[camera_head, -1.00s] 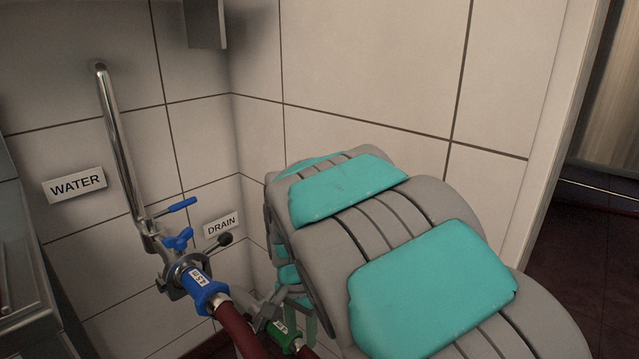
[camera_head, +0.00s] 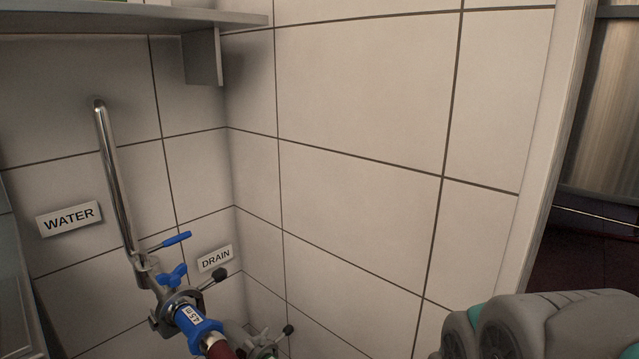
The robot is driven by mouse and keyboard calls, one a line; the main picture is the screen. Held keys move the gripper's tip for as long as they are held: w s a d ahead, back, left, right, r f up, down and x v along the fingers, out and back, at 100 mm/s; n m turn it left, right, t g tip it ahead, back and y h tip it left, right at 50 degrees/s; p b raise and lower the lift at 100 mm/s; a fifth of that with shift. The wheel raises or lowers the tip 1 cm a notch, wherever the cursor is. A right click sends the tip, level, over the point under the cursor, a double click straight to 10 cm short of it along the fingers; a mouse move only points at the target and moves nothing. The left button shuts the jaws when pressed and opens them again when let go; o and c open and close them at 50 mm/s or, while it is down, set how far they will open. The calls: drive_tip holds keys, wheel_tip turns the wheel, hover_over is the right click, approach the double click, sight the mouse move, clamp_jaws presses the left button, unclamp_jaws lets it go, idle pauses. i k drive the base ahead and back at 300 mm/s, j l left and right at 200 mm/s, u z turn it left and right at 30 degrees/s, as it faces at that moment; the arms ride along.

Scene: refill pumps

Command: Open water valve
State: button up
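The water pipe (camera_head: 117,180) is a chrome tube on the tiled wall at the left, beside the WATER sign (camera_head: 69,218). At its lower end is a valve with a blue lever handle (camera_head: 176,240) pointing right and slightly up. Just below is a blue butterfly-shaped handle (camera_head: 173,276). A blue coupling (camera_head: 198,328) with a dark red hose joins the fitting beneath. My arm shows only as a grey and teal part at the lower right, well apart from the valve. My gripper is out of view.
The DRAIN sign (camera_head: 215,258) is right of the valve, with a black-knobbed lever (camera_head: 219,275) below it. Another fitting (camera_head: 262,343) sits low at the bottom edge. A shelf (camera_head: 130,18) juts out at the top left. A door frame (camera_head: 545,190) stands at the right.

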sight(142, 254)
drive_tip(key=u, duration=1.3)
drive_tip(key=j+z, duration=0.5)
drive_tip(key=j, duration=0.15)
drive_tip(key=k+j+z, duration=0.1)
drive_tip(key=j+z, duration=0.35)
drive_tip(key=j, duration=0.15)
drive_tip(key=i+j+z, duration=0.1)
drive_tip(key=j+z, duration=0.35)
drive_tip(key=i+j, duration=0.05)
